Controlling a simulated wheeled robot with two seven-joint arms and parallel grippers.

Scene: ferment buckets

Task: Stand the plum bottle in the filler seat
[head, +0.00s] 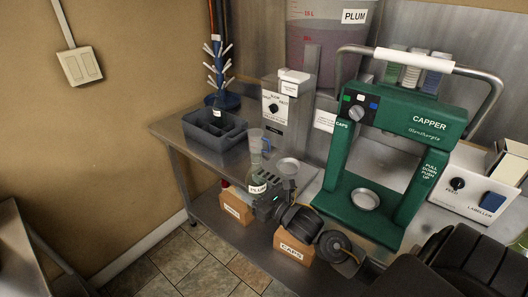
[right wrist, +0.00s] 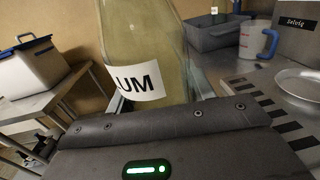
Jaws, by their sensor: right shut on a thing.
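The plum bottle (head: 257,174) is clear glass with a white PLUM label, and it is close to upright. My right gripper (head: 268,203) is shut on its lower part and holds it in front of the bench edge. In the right wrist view the bottle (right wrist: 148,40) rises from behind the gripper body, its label partly showing; its base is hidden. The filler is the grey box with a dial (head: 285,112). A round metal dish (head: 288,167), apparently the filler seat, lies right of the bottle and apart from it; it also shows in the wrist view (right wrist: 300,86). My left gripper is out of view.
A grey crate (head: 214,130) and a bottle-drying tree (head: 217,70) stand at the bench's left end. A green capper (head: 415,125) and a labeller (head: 471,196) stand to the right. Cardboard boxes (head: 294,248) sit below the bench. A measuring jug (right wrist: 257,42) stands near the crate.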

